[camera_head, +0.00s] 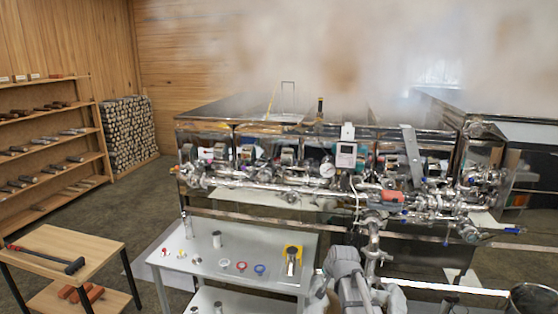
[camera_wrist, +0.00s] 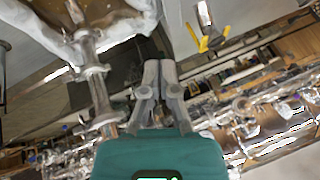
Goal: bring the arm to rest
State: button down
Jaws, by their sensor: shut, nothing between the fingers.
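My gripper (camera_wrist: 158,66) shows in the wrist view with its teal body at the bottom and its two grey fingers together. Nothing is between the fingers. A metal pipe (camera_wrist: 97,85) runs to the left of the fingers, apart from them in the picture. In the head view my grey arm rises from the bottom edge, right of the white table and in front of the evaporator's piping. I cannot make out the fingers in that view.
The steaming evaporator (camera_head: 262,127) has a dense row of valves and pipes (camera_head: 270,183) along its front. A white table (camera_head: 205,262) holds small rings, cylinders and a yellow-framed tool (camera_head: 292,261). Floor is open at left.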

jog(key=s+f+n+g+b, duration=0.1)
jog(key=s+f+n+g, duration=0.1)
jog(key=s, duration=0.8)
jog(key=s+d+f+n+g+h+b, duration=0.1)
jog(key=s+f+n+g+b, duration=0.1)
jog(key=s, duration=0.9)
notch_tip(320, 180, down, 3)
jog(key=shift+s+f+n+g, duration=0.1)
jog(key=shift+s+n+g, duration=0.15)
jog(key=shift+n+g, duration=0.7)
jog(key=shift+d+m+g, duration=0.1)
jog(key=shift+m+g, duration=0.15)
